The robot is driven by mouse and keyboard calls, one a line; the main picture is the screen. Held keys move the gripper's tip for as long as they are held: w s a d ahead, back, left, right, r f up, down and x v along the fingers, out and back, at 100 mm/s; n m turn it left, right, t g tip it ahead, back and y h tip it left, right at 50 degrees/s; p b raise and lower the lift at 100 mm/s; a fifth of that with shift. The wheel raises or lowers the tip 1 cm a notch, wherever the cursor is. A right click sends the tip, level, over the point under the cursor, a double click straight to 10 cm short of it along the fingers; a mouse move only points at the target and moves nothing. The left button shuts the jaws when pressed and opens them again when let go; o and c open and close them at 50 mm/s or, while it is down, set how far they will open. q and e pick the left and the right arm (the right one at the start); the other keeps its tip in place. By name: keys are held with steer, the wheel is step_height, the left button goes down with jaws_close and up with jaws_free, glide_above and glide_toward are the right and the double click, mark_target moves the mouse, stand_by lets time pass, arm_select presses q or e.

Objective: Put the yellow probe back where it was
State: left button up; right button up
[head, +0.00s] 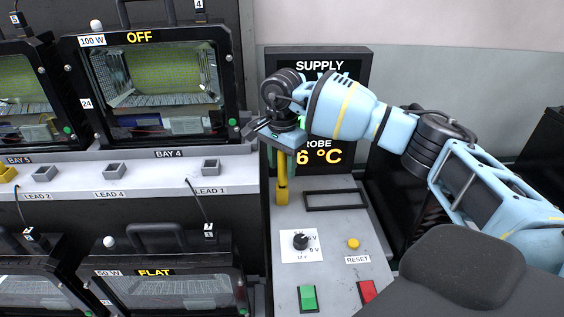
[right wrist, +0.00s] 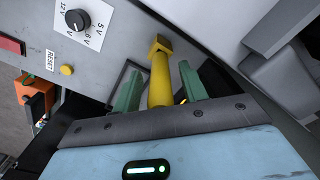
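The yellow probe (head: 282,180) shows upright under my right gripper (head: 281,133), at the left side of the grey supply panel. In the right wrist view the probe (right wrist: 160,78) lies between the two green fingers of that gripper (right wrist: 161,75), with a narrow gap on each side. The gripper looks open around it. The probe's wider far end is over the panel; I cannot tell whether it rests there or stands in something. Its near end is hidden by the gripper. My left gripper is not in view.
The supply panel (head: 325,250) carries a black rectangular frame (head: 335,199), a knob (head: 300,241), a yellow reset button (head: 353,243) and green and red switches. The supply display (head: 325,150) stands behind, partly hidden by my arm. Floodlight housings (head: 155,80) and lead sockets (head: 210,166) are at left.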

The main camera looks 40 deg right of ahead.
step_height(320, 180, up, 12)
steer(key=shift+r, duration=0.15)
stand_by(0.7)
